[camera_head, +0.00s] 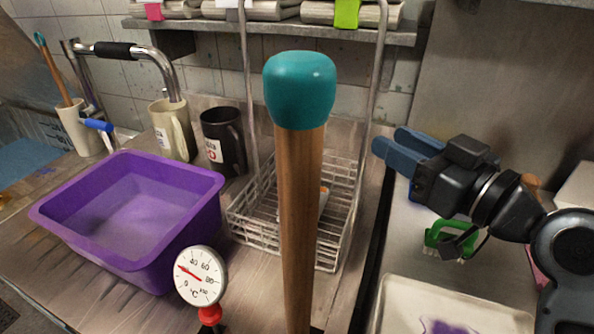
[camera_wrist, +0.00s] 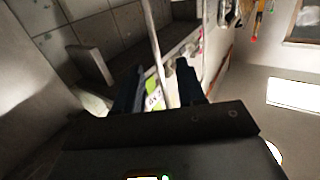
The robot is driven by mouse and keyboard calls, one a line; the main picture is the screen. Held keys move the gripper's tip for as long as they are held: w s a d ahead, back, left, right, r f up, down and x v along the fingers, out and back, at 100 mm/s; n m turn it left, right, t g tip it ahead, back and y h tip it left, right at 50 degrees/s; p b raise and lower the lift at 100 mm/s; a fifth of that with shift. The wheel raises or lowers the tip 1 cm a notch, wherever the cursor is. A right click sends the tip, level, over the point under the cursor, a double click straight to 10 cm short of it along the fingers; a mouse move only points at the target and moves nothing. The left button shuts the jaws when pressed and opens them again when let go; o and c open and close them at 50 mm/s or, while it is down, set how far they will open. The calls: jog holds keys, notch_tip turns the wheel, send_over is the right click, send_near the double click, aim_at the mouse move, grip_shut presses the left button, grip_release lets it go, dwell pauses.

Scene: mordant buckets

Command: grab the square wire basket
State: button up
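The square wire basket (camera_head: 256,228) stands on the counter in the head view, with a tall wire handle (camera_head: 374,85) rising past the shelf. A wooden stick with a teal knob hides its middle. A small pale item with some orange lies inside it. My gripper (camera_head: 390,141) is right of the basket, with its blue fingers apart and pointing left towards the handle. In the wrist view the gripper (camera_wrist: 161,66) is open, and a pale rod (camera_wrist: 156,50) shows in line with the gap. I cannot tell whether the rod is between the fingers or beyond them.
The teal-topped stick (camera_head: 300,180) stands upright before the basket. A purple tub (camera_head: 75,225), a dial thermometer (camera_head: 201,276) and a black mug (camera_head: 224,140) are to the left. A shelf with folded cloths (camera_head: 345,30) is above.

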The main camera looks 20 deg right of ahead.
jog(key=p+x, duration=0.2)
jog(key=x, duration=0.6)
jog(key=shift+w+p, duration=0.35)
jog(key=shift+w, duration=0.1)
jog(key=shift+d+f, duration=0.1)
jog(key=shift+f, duration=0.05)
grip_shut()
dwell(0.9)
